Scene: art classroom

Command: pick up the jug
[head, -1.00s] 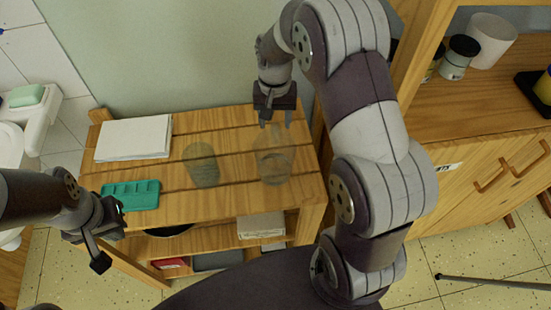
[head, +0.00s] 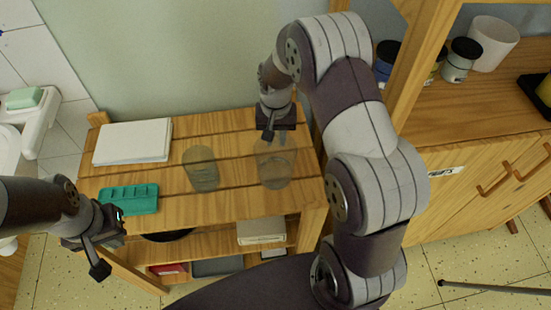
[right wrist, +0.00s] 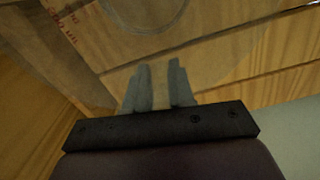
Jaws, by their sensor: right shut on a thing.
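The jug (head: 275,170) is a clear, see-through vessel on the right end of the slatted wooden table. It stands upright. In the right wrist view its clear wall (right wrist: 115,35) with red printing fills the upper left. My right gripper (head: 268,137) is at the jug's far upper edge, shut on it. In the right wrist view its two fingertips (right wrist: 158,72) are close together over the clear wall. My left gripper (head: 108,245) is open and empty at the table's front left, away from the jug.
A clear greyish glass (head: 201,170) stands left of the jug. A green palette (head: 128,199) and a stack of white paper (head: 133,141) lie on the left of the table (head: 235,205). A wooden upright and cabinet (head: 470,190) stand close on the right.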

